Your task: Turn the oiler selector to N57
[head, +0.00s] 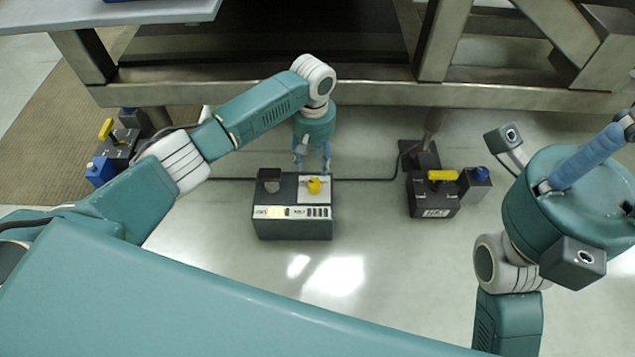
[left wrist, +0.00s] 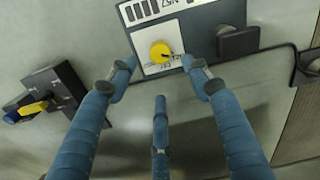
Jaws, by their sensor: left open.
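The oiler is a dark box (head: 292,225) on the floor in the middle of the head view. A yellow selector knob (head: 314,186) sits on a white plate on its top right. In the left wrist view the knob (left wrist: 160,52) shows a dark mark toward its right side; the small lettering around it is too blurred to read. My left gripper (head: 312,160) points down just behind the knob, its blue fingers open and apart from it. In the left wrist view the open fingers (left wrist: 160,78) hold nothing. My right gripper (head: 590,158) is at the far right, partly cut off.
A dark block (head: 269,181) stands on the box's top left. A device with a yellow handle (head: 442,176) and blue knob stands to the right, another (head: 106,130) at the left. A metal frame beam (head: 350,93) runs behind. The floor in front is clear.

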